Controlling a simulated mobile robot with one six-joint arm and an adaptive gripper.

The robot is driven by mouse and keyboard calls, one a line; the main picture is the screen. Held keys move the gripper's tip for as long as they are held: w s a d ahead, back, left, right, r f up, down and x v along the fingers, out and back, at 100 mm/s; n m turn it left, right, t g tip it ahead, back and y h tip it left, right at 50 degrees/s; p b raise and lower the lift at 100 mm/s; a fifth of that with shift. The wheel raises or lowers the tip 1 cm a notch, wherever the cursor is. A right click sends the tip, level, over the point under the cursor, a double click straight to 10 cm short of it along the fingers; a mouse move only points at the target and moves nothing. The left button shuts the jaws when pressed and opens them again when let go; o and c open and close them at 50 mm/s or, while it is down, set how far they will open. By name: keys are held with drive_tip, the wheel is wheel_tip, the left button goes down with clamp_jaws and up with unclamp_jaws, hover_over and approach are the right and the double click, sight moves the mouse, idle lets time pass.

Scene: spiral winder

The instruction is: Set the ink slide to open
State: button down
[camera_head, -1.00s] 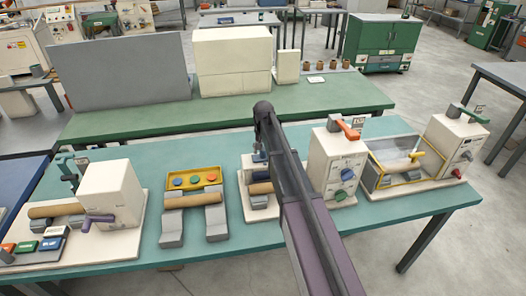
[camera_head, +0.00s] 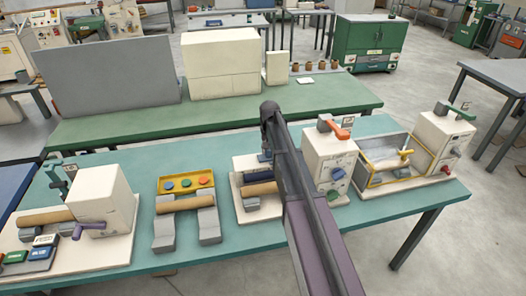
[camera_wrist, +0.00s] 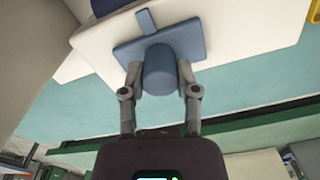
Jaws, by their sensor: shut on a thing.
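In the wrist view, a blue-grey cylindrical knob (camera_wrist: 159,72) stands out from a flat blue-grey plate (camera_wrist: 128,52), which has a short bar (camera_wrist: 146,22) beside it. This looks like the ink slide, but I see no readable open or shut mark. My gripper (camera_wrist: 160,82) has one finger on each side of the knob and is shut on it. In the head view, my arm hides most of this spot. A small blue part (camera_head: 264,157) shows just left of the arm, on the middle unit with a tan roller (camera_head: 260,189).
Left of my arm are a yellow panel with coloured buttons (camera_head: 186,183) and a white housing (camera_head: 101,205). Close on the right stand a white box with an orange lever (camera_head: 330,158) and a clear-walled yellow-framed bin (camera_head: 392,165). The teal tabletop (camera_head: 228,240) is bare along its front.

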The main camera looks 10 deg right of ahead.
drive_tip(key=shift+d, duration=0.2)
drive_tip(key=shift+c, duration=1.8)
unclamp_jaws()
drive_tip(key=shift+d, duration=0.1)
drive_tip(key=shift+a, duration=0.2)
